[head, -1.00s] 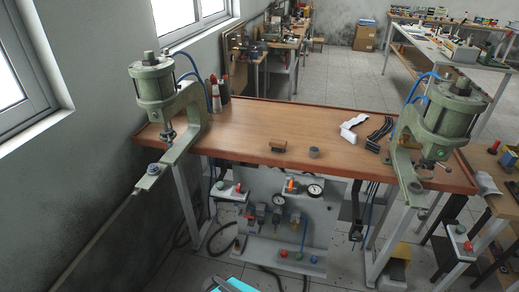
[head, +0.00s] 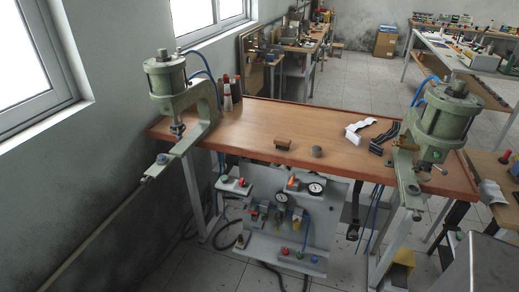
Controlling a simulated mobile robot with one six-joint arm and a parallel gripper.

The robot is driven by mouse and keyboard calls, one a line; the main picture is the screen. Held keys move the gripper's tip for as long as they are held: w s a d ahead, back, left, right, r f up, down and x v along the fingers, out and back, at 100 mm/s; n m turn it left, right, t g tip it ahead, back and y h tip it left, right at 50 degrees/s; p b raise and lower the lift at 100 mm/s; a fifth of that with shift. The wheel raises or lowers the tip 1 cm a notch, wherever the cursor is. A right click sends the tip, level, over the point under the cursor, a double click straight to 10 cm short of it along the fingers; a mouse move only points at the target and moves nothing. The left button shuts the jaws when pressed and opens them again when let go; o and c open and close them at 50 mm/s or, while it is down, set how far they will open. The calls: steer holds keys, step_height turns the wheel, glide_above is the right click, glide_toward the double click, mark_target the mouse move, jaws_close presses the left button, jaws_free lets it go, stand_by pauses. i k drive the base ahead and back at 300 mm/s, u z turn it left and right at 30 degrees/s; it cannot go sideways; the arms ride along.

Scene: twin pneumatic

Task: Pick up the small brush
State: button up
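The small brush (head: 283,144) looks like a short block with a brown wooden top and a darker underside. It lies on the wooden workbench (head: 262,125), near the middle of its front edge. A small grey cylinder (head: 317,151) stands just to its right, apart from it. Nothing covers the brush. My gripper is not in view.
Green pneumatic presses stand at the bench's left (head: 172,85) and right (head: 440,115) ends. A crumpled white cloth (head: 355,131) and black strips (head: 384,137) lie right of the brush. Bottles (head: 227,95) stand at the back left. The bench around the brush is clear.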

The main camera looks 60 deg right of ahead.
mark_target(282, 144)
steer(key=z, duration=0.5)
steer(key=k, duration=0.15)
steer(key=u, duration=2.25)
steer(key=k, duration=0.95)
steer(key=z, duration=0.75)
